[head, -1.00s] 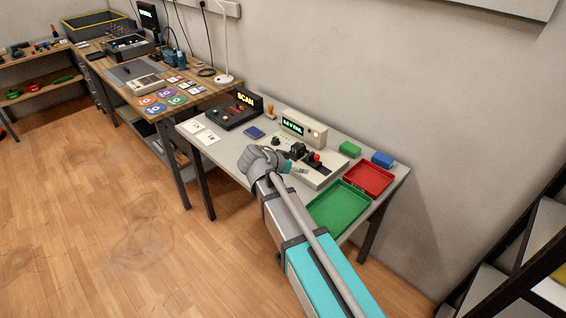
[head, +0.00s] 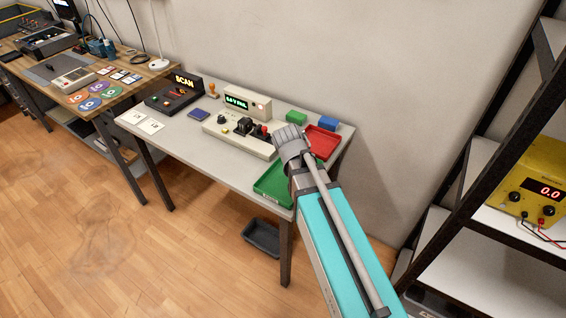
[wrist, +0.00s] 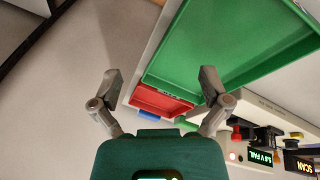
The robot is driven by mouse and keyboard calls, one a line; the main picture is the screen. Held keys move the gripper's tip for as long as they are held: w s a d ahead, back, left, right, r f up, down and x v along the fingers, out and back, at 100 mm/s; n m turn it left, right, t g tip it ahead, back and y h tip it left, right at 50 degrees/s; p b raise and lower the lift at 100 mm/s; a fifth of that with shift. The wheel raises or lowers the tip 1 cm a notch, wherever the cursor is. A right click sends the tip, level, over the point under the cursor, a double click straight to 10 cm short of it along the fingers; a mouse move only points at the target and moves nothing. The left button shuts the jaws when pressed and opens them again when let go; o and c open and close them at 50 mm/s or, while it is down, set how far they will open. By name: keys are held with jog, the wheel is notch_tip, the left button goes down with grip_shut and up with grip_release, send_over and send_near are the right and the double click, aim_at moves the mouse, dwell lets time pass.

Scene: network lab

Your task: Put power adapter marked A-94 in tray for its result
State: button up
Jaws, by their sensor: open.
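The tester (head: 240,139) stands mid-table with black blocks (head: 243,125) and a red-topped lever on it. One black block may be the power adapter; no A-94 mark is legible. The tester's lit display (wrist: 261,156) seems to end in FAIL in the wrist view, and a red light glows beside it. The green tray (head: 268,190) is at the table's front right, the red tray (head: 325,141) behind it; both look empty where visible. My gripper (head: 290,138) is above the trays. In the wrist view my gripper (wrist: 160,84) is open and empty, fingers wide apart.
Green (head: 297,117) and blue (head: 328,123) blocks lie near the wall. A shelf with a yellow power supply (head: 537,180) is right. A dark bin (head: 261,236) sits under the table.

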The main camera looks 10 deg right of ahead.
jog(key=s+d+f+n+g+y+b, duration=0.1)
jog(key=s+d+f+n+y+b, duration=0.1)
jog(key=s+f+b, duration=0.5)
notch_tip(320, 180, down, 4)
jog(key=shift+s+d+r+g+y+b, duration=0.35)
jog(key=shift+d+y+b, duration=0.35)
jog(key=shift+d+b, duration=0.45)
